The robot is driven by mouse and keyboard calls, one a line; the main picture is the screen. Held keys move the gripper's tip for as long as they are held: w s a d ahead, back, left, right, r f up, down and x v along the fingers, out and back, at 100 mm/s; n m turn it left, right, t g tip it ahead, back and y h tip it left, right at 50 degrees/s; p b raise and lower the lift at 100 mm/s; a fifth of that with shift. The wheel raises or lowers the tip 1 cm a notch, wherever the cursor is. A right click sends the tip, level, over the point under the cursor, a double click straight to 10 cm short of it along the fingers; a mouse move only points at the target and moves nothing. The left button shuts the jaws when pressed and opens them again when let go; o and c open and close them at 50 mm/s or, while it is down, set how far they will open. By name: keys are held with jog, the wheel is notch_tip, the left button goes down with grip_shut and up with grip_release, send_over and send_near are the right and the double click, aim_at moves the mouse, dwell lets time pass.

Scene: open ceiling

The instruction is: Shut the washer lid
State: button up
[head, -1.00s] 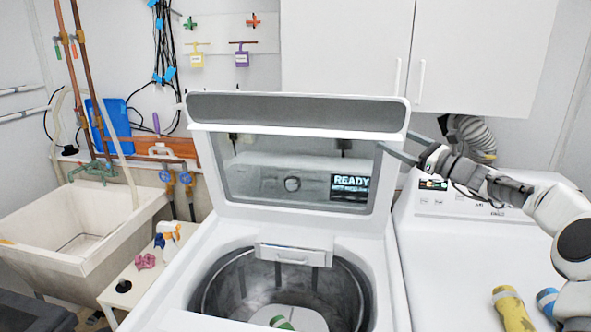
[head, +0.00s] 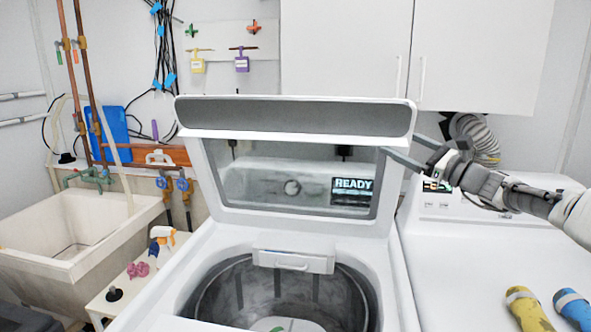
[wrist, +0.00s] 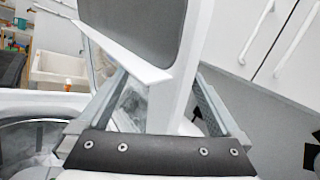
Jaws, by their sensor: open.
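The washer (head: 215,262) stands in the middle of the head view with its drum opening uncovered. Its lid (head: 393,205) is raised, a white frame with a glass window and a grey band along the top edge. The lid tilts a little toward me. My gripper (head: 397,147) is at the lid's upper right side edge. In the wrist view my gripper (wrist: 160,85) has its fingers spread, with the lid's white edge (wrist: 172,105) between them. I cannot tell whether either finger touches it. The far finger is partly hidden behind the lid.
A dryer (head: 470,250) stands to the right, with a yellow bottle (head: 528,310) and a blue bottle (head: 573,308) on top. White cabinets (head: 480,50) hang above. A utility sink (head: 75,235) and small side table (head: 115,295) are at the left.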

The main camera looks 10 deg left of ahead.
jog(key=shift+s+f, duration=0.1)
jog(key=shift+s, duration=0.05)
jog(key=s+f+n+y+b, duration=0.2)
jog(key=s+b, duration=0.7)
jog(key=b, duration=0.9)
notch_tip(320, 180, down, 4)
jog(key=shift+s+d+n+g+y+b, duration=0.2)
jog(key=shift+n+g+y+b, duration=0.15)
jog(key=shift+n, duration=0.65)
